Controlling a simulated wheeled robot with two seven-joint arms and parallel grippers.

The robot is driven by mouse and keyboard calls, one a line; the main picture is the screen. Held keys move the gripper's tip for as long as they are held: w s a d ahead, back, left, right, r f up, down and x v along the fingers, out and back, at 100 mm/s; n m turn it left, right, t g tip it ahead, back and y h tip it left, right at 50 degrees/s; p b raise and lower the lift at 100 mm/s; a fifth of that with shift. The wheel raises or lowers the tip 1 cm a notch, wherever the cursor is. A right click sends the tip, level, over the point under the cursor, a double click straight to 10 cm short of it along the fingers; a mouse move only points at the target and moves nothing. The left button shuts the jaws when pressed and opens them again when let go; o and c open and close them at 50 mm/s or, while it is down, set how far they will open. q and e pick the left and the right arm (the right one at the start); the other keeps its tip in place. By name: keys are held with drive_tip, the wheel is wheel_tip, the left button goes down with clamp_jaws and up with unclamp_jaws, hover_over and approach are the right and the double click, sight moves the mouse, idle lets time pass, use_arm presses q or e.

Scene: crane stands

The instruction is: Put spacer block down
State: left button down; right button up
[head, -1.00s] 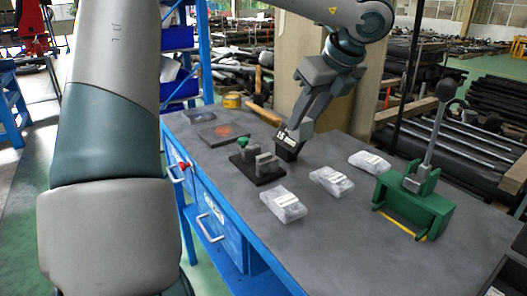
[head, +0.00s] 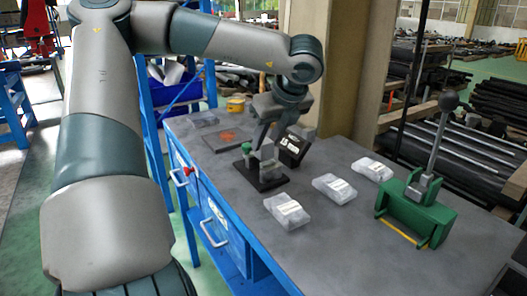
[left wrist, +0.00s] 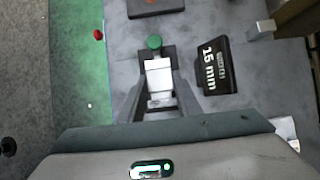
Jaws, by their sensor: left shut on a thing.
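My left gripper (head: 264,142) is over the small black-based fixture (head: 270,185) with a green knob (head: 247,148), on the grey bench. In the left wrist view its two fingers (left wrist: 159,82) are shut on a pale grey block (left wrist: 159,73), taken as the spacer block. The green knob (left wrist: 154,42) is just beyond the block. Whether the block touches the fixture cannot be told, as the fingers hide part of it. A black tilted piece marked "15 mm" (head: 293,147) stands right beside the fixture; it also shows in the left wrist view (left wrist: 215,65). My right gripper is not in view.
Three clear packets, a near one (head: 287,211), a middle one (head: 334,188) and a far one (head: 372,169), lie right of the fixture. A green lever device (head: 418,215) stands at the right. A dark plate (head: 226,137) lies behind. The near bench top is clear.

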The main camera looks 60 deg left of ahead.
sight(267, 148)
use_arm(q)
drive_tip(key=shift+s+a+f, duration=0.15)
drive_tip(key=shift+a+f, duration=0.1)
drive_tip(key=shift+a, duration=0.2)
drive_tip(key=shift+f+p, duration=0.3)
drive_tip(key=shift+f, duration=1.7)
drive_tip(key=shift+f, duration=0.1)
drive_tip(key=c, duration=1.3)
unclamp_jaws()
drive_tip(key=b+v, duration=0.1)
drive_tip(key=v, duration=1.1)
